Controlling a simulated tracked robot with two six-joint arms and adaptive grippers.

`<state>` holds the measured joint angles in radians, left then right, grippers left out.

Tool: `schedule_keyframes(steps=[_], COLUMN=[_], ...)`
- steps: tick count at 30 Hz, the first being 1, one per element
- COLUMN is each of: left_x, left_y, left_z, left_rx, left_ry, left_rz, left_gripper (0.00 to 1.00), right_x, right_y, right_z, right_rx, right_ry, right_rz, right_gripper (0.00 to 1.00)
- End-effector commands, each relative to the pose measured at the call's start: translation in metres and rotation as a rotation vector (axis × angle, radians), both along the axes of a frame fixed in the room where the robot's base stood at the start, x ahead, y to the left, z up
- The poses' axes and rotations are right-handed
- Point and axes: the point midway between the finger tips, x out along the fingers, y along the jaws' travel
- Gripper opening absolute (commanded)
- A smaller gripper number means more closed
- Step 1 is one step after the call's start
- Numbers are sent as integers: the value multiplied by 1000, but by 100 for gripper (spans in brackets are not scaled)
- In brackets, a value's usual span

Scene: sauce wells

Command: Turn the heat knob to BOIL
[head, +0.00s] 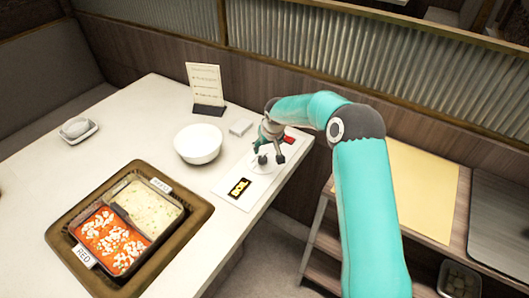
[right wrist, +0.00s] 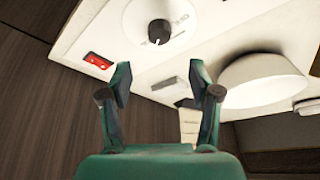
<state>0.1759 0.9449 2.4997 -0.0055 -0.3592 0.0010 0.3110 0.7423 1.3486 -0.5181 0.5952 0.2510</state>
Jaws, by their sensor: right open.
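The heat knob (right wrist: 159,31) is a dark round knob on a white dial disc (right wrist: 137,20). A small light mark shows on the knob's lower edge in the right wrist view. In the head view the dark knob (head: 262,159) is partly hidden by my right gripper (head: 270,150), which is above it. In the right wrist view my right gripper (right wrist: 162,88) is open and empty, with the knob beyond its fingertips and not between them. A black plate (head: 239,188) with yellow letters that appear to read BOIL lies near the dial. My left gripper is out of view.
A red switch (right wrist: 97,60) sits beside the dial. A two-part sauce pan (head: 120,206) sits in the table at front left.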

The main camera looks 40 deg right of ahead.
Motion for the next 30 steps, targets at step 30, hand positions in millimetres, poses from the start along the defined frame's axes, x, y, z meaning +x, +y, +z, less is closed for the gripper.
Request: schedule_keyframes(steps=[30], left_x=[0], left_y=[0], left_z=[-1], left_rx=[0], left_ry=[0], left_rz=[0], left_gripper=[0], right_x=[49], right_y=[41], right_z=[45], right_rx=[387], right_ry=[-295], right_rz=[-330], right_gripper=[62])
